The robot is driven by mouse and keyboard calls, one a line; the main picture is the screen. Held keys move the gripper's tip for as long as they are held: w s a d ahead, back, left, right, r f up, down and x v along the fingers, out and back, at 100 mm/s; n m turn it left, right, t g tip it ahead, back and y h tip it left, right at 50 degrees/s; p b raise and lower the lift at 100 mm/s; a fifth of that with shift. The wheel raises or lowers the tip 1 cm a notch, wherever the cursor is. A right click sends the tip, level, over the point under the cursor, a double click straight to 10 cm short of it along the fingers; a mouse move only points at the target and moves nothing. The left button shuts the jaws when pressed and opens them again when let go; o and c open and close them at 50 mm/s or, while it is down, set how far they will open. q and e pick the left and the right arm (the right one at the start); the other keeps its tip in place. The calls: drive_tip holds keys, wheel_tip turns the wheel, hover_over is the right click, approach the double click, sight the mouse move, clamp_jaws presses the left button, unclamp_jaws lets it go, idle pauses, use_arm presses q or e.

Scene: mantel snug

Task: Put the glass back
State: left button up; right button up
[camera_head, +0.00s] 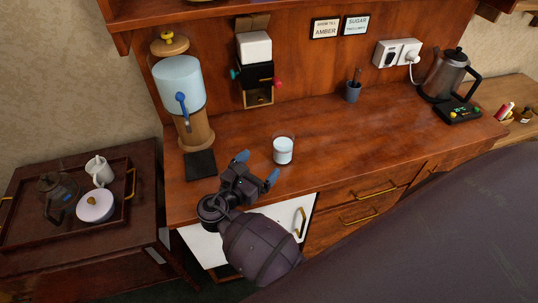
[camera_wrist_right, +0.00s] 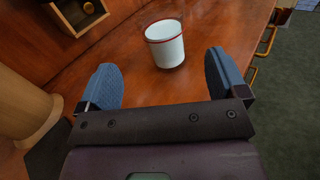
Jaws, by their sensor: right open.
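The glass (camera_head: 283,150) stands upright on the wooden counter, right of the water dispenser, and looks filled with something pale. It also shows in the right wrist view (camera_wrist_right: 166,48), where it looks white with a red rim, just beyond the fingertips. My right gripper (camera_head: 256,166) is open and empty, close in front of the glass and apart from it. Its two blue fingers spread to either side in the right wrist view (camera_wrist_right: 164,80). My left gripper is not in view.
The water dispenser (camera_head: 180,85) with a blue tap stands at the counter's left, a dark mat (camera_head: 200,165) before it. A wall dispenser (camera_head: 256,75) hangs behind the glass. Counter between is clear.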

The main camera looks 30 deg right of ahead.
drive_tip(key=shift+v, duration=1.15)
drive_tip(key=s+d+f+m+g+y, duration=0.2)
drive_tip(key=s+d+m, duration=0.1)
drive_tip(key=s+d+f+m+y, duration=0.1)
drive_tip(key=d+m, duration=0.1)
drive_tip(key=shift+s+d+f+g, duration=0.15)
drive_tip(key=shift+s+f+g, duration=0.2)
drive_tip(key=shift+s+g, duration=0.05)
drive_tip(key=s+d+f+m+g+y, duration=0.1)
drive_tip(key=s+d+m+y, duration=0.1)
drive_tip(key=s+m+y, duration=0.3)
drive_tip(key=s+d+f+m+g+y, duration=0.1)
drive_tip(key=s+d+m+y, duration=0.2)
drive_tip(key=s+m, duration=0.35)
drive_tip(key=s+a+r+m+t+y, duration=0.1)
drive_tip(key=s+a+r+m+y, duration=0.1)
drive_tip(key=s+r+m+y, duration=0.3)
drive_tip(key=w+f+t, duration=0.6)
drive_tip(key=f+t, duration=0.2)
drive_tip(key=f, duration=0.2)
drive_tip(key=shift+w, duration=0.2)
drive_tip(key=shift+a+f, duration=0.1)
